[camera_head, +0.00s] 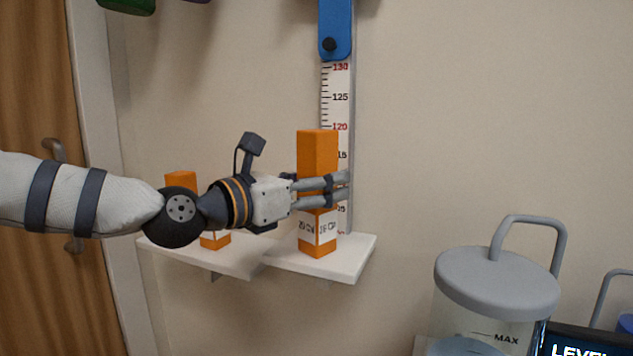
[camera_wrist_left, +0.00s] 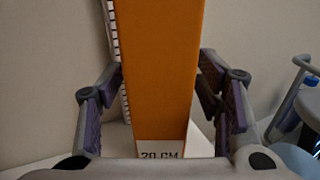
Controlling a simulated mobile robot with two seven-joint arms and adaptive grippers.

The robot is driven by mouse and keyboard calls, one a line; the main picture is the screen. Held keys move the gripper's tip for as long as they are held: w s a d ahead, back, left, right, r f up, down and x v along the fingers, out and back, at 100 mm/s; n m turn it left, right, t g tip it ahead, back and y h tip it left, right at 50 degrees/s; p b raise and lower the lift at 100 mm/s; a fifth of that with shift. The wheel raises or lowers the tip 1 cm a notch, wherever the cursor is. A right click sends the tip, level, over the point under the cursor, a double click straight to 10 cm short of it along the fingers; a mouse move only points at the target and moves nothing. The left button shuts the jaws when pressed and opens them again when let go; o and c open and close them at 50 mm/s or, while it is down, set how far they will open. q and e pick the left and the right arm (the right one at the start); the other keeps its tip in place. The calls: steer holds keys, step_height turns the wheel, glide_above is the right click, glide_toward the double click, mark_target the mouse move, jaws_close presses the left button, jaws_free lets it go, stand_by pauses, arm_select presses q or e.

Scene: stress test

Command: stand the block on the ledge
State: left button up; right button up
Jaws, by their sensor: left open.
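A tall orange block (camera_head: 317,155) with a white label band near its base stands upright on the right-hand white ledge (camera_head: 350,258). My left gripper (camera_head: 337,189) is open, with its fingers on either side of the block at about mid-height. In the left wrist view the block (camera_wrist_left: 158,70) fills the space between the spread fingers, with a gap visible on each side; its label reads 20 CM. A second, shorter-looking orange block (camera_head: 180,180) stands on the left-hand white ledge (camera_head: 160,248), its middle hidden behind my left arm. My right gripper is not in view.
A measuring scale (camera_head: 340,100) with a blue top (camera_head: 336,35) hangs on the wall right behind the tall block. A grey-lidded clear container (camera_head: 497,285) stands at the lower right. A wooden door (camera_head: 30,90) is at the left. The wall at the upper right is clear.

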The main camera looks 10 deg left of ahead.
arm_select(q)
steer(key=p+v, duration=0.2)
steer(key=v, duration=1)
steer(key=s+d+f+m+g+y, duration=0.1)
steer(key=s+d+f+m+g, duration=0.15)
steer(key=f, duration=0.45)
steer(key=s+d+f+m+g+y, duration=0.1)
steer(key=f+m, duration=0.2)
steer(key=f, duration=0.5)
steer(key=s+d+f+m+g, duration=0.1)
steer(key=f+m+g, duration=0.1)
steer(key=f, duration=0.5)
steer(key=s+f+m+g+y, duration=0.3)
steer(key=s+f+m+g, duration=0.35)
steer(key=s+f, duration=0.75)
steer(key=s+a+f+m+g+y, duration=0.2)
steer(key=s+a+f+m, duration=0.2)
steer(key=s, duration=0.5)
steer(key=s+a+f+m+g+y, duration=0.2)
steer(key=s+a+f+m, duration=0.2)
steer(key=s+f+m, duration=0.4)
steer(key=s+m, duration=0.2)
steer(key=m, duration=0.1)
steer(key=shift+s+a+y, duration=0.3)
steer(key=shift+a+y, duration=0.1)
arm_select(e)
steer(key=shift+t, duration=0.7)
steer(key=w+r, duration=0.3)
